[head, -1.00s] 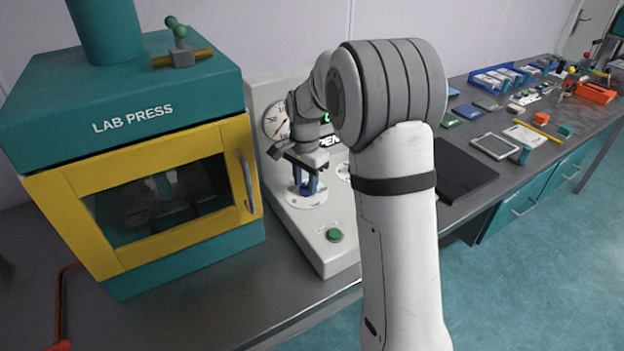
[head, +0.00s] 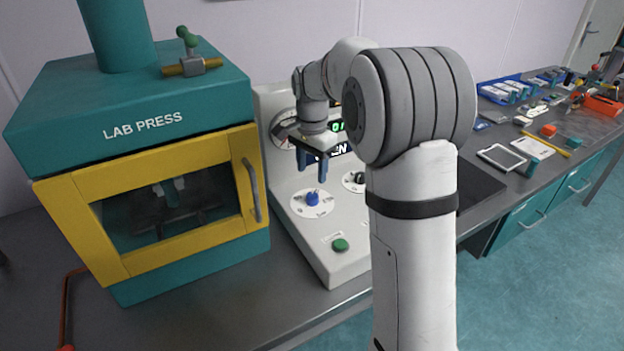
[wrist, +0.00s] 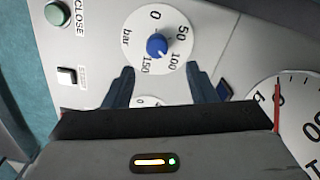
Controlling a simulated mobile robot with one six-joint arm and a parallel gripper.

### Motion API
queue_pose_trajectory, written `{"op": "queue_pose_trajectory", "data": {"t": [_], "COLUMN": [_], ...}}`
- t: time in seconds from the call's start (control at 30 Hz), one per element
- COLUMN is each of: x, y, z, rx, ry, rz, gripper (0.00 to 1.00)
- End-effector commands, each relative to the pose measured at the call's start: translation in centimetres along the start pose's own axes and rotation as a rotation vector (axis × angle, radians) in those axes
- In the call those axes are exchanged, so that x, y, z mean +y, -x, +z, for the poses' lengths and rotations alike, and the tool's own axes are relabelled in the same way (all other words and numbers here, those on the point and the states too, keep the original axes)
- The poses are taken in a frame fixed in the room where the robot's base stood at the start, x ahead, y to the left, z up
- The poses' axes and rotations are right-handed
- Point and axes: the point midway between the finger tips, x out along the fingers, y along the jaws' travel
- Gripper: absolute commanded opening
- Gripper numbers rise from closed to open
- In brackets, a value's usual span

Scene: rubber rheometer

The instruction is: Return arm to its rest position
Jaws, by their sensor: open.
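My gripper (head: 314,168) is open and empty above the sloped front of the grey instrument panel (head: 347,268). Below it, apart from the fingers, is a blue knob (head: 312,198) on a round white dial. In the wrist view my gripper's two dark blue fingers (wrist: 160,84) stand apart, with the blue knob (wrist: 157,46) beyond them. The dial there is marked bar, 0 to 150. My arm stands in front of part of the panel and hides its right side in the head view.
A teal and yellow lab press (head: 135,276) stands close left of the panel. A green button (head: 340,244) sits low on the panel, and a gauge (wrist: 290,115) shows in the wrist view. A tablet-like item (head: 502,157) and several small things lie on the bench at right.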

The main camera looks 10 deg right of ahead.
Motion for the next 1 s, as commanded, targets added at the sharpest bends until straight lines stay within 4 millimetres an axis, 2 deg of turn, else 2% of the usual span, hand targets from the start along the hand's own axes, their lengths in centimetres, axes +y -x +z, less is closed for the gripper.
{"op": "queue_pose_trajectory", "data": {"t": [0.1, 0.43, 0.53, 0.67, 0.8, 1.0], "x": [0.0, 0.0, 1.2, 4.7, 9.6, 16.5], "y": [0.5, 0.6, 1.4, 2.8, 3.9, 3.6], "z": [0.0, 0.0, 0.7, 2.8, 5.7, 10.1], "rx": [0.0, 0.0, 0.007, 0.029, 0.065, 0.127], "ry": [0.0, 0.0, 0.043, 0.174, 0.358, 0.62], "rz": [0.0, 0.001, -0.01, -0.035, -0.064, -0.094], "gripper": [0.51, 0.51, 0.51, 0.51, 0.51, 0.51]}}
